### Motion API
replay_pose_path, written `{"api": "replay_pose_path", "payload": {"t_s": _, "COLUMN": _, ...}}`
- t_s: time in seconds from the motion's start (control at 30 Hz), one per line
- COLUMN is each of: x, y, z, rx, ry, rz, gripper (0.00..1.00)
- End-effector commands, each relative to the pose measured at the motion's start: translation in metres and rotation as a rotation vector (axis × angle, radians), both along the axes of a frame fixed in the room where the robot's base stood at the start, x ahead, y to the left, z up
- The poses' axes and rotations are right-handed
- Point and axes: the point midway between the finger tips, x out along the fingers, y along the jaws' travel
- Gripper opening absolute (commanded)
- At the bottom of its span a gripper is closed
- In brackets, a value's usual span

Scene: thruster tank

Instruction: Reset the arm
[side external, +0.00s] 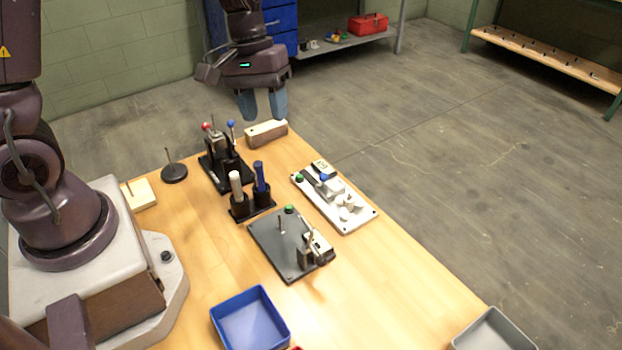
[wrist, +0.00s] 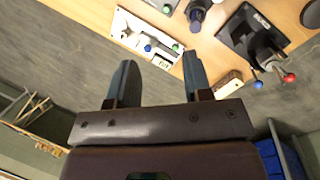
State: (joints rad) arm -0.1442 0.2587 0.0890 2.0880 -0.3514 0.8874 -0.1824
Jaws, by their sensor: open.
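My gripper (side external: 262,104) hangs high near the far edge of the wooden table, above and behind the fixtures. Its two blue-grey fingers are apart with nothing between them. In the wrist view my gripper (wrist: 156,80) is open and empty, with bare grey floor between the fingers. The forearm comes down from the top of the side view, and its upper links are cut off there.
On the table (side external: 350,290) stand a black fixture with red and blue knobs (side external: 225,165), a black holder with two handles (side external: 251,205), a white plate (side external: 335,200), a dark plate (side external: 275,245), a wood-and-white block (side external: 266,134), a blue tray (side external: 250,320) and a grey tray (side external: 493,332).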

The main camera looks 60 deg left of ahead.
Motion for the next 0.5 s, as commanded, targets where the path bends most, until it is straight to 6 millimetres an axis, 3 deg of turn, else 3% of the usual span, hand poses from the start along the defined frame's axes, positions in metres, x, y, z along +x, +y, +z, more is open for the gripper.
{"api": "replay_pose_path", "payload": {"t_s": 0.03, "x": -0.013, "y": -0.005, "z": 0.018, "rx": 0.03, "ry": -0.044, "rz": -0.075, "gripper": 0.46}}
{"api": "replay_pose_path", "payload": {"t_s": 0.2, "x": -0.055, "y": -0.014, "z": 0.06, "rx": 0.143, "ry": -0.17, "rz": -0.308, "gripper": 0.46}}
{"api": "replay_pose_path", "payload": {"t_s": 0.5, "x": -0.117, "y": -0.024, "z": 0.107, "rx": 0.348, "ry": -0.405, "rz": -0.554, "gripper": 0.46}}
